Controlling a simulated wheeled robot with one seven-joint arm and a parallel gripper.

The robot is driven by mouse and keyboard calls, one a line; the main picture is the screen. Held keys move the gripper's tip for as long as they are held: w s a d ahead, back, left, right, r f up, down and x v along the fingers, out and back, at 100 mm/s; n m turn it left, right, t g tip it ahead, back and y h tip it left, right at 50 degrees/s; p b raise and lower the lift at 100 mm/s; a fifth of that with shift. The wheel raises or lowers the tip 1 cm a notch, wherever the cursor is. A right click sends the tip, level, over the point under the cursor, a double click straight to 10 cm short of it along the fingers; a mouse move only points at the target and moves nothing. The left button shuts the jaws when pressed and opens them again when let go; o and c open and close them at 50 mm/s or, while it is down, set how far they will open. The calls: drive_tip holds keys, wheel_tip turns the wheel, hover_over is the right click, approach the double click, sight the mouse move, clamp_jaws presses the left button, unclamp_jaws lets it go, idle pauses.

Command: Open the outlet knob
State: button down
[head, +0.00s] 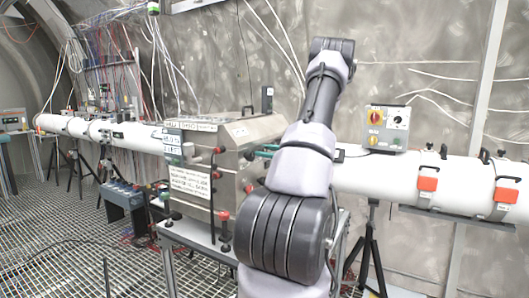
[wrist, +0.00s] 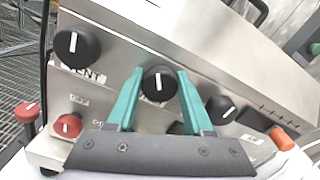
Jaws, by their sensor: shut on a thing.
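A steel box (head: 232,135) with a control panel stands on a stand left of my arm in the head view. In the wrist view, its panel holds a row of black knobs with white marks. My gripper (wrist: 159,90) has its teal fingers on both sides of the middle black knob (wrist: 159,82) and is shut on it. The white mark on this knob points roughly up and down. Its label is hidden behind the gripper, so I cannot read whether it is the outlet knob. In the head view my gripper (head: 264,151) is mostly hidden behind my arm.
In the wrist view a black knob (wrist: 77,47) labelled VENT is at the left and another black knob (wrist: 222,109) at the right. Red knobs (wrist: 67,126) and an orange knob (wrist: 281,138) sit lower. A white pipe (head: 385,175) runs behind my arm.

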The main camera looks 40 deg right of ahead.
drive_tip(key=n, duration=0.6)
drive_tip(key=shift+s+f+n, duration=0.1)
drive_tip(key=shift+n, duration=0.2)
drive_tip(key=n, duration=0.6)
drive_tip(key=shift+a+f, duration=0.1)
drive_tip(key=n, duration=0.6)
drive_tip(key=shift+f+n, duration=0.15)
drive_tip(key=shift+n, duration=0.15)
drive_tip(key=n, duration=0.6)
drive_tip(key=shift+f, duration=0.1)
drive_tip(key=shift+n, duration=0.3)
drive_tip(key=shift+c, duration=1.5)
unclamp_jaws()
